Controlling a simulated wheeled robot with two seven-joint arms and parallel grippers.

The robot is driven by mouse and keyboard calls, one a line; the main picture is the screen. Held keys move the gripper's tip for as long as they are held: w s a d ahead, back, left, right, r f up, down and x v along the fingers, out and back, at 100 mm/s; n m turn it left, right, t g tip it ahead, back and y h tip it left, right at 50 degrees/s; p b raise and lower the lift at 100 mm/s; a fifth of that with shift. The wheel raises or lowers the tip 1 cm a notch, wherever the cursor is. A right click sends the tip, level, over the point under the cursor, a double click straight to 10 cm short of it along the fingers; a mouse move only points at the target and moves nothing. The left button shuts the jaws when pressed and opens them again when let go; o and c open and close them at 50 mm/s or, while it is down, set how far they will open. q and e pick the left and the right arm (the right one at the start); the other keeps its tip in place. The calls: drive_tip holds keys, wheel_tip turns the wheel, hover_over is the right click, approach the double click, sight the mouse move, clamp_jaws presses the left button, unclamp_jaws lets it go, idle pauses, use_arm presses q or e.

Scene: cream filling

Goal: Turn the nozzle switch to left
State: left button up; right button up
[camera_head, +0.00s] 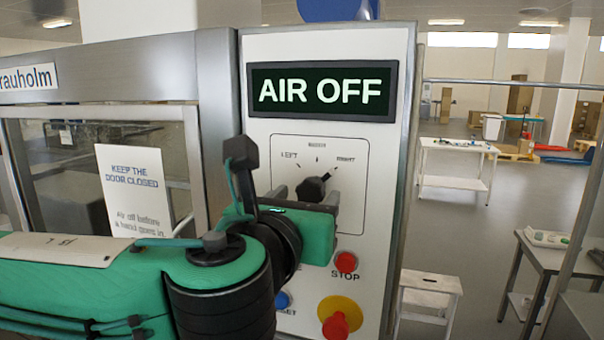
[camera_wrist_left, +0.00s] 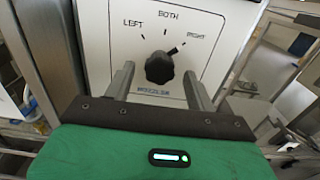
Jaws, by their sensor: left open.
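The nozzle switch (camera_head: 312,189) is a black knob on a white control panel (camera_head: 286,235), under a display reading "AIR OFF" (camera_head: 322,91). Marks above it read LEFT, BOTH and RIGHT. In the left wrist view the knob (camera_wrist_left: 160,68) has its pointer turned toward RIGHT. My left gripper (camera_head: 306,190) is in front of the panel at the knob. It also shows in the left wrist view (camera_wrist_left: 158,80), open, with one finger on each side of the knob and gaps visible. Whether the fingertips touch the panel cannot be told. My right gripper is not in view.
Below the knob are a red STOP button (camera_head: 346,262), a blue button (camera_head: 282,300) and a red emergency button on yellow (camera_head: 336,325). A glass door with a sign (camera_head: 134,190) stands left of the panel. A stool (camera_head: 430,293) and tables stand to the right.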

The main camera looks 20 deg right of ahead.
use_arm(q)
drive_tip(key=shift+p+x, duration=0.45)
drive_tip(key=shift+x, duration=0.9)
drive_tip(key=shift+c, duration=0.5)
